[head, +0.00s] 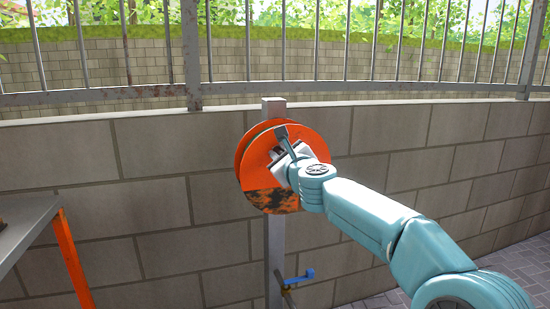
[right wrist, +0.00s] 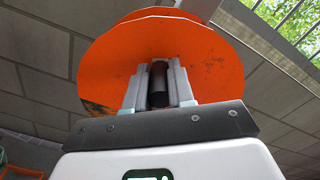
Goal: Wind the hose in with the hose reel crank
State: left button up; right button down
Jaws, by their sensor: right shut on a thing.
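The orange hose reel (head: 258,150) is mounted on a grey post (head: 274,240) in front of the block wall. Its lower part looks dark and worn. My right gripper (head: 287,158) is at the front face of the reel, and the arm reaches in from the right. In the right wrist view the reel's discs (right wrist: 110,70) fill the upper middle. There my right gripper (right wrist: 158,85) is shut on the dark crank handle (right wrist: 158,88), which stands between the two fingers. The hose itself cannot be made out. My left gripper is not in view.
A blue-handled tap (head: 302,275) sits low beside the post. A grey tabletop (head: 25,230) with an orange leg (head: 73,262) stands at the left. A block wall with a metal railing runs behind. Paving shows at the lower right.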

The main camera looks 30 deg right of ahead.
jog(key=shift+s+d+r+m, duration=0.1)
jog(key=shift+d+r+m, duration=0.05)
jog(key=shift+d+m, duration=0.35)
jog(key=shift+s+d+r+m, duration=0.15)
jog(key=shift+d+m, duration=0.1)
jog(key=shift+m, duration=0.35)
jog(key=c, duration=1)
grip_release()
jog(key=shift+o, duration=0.2)
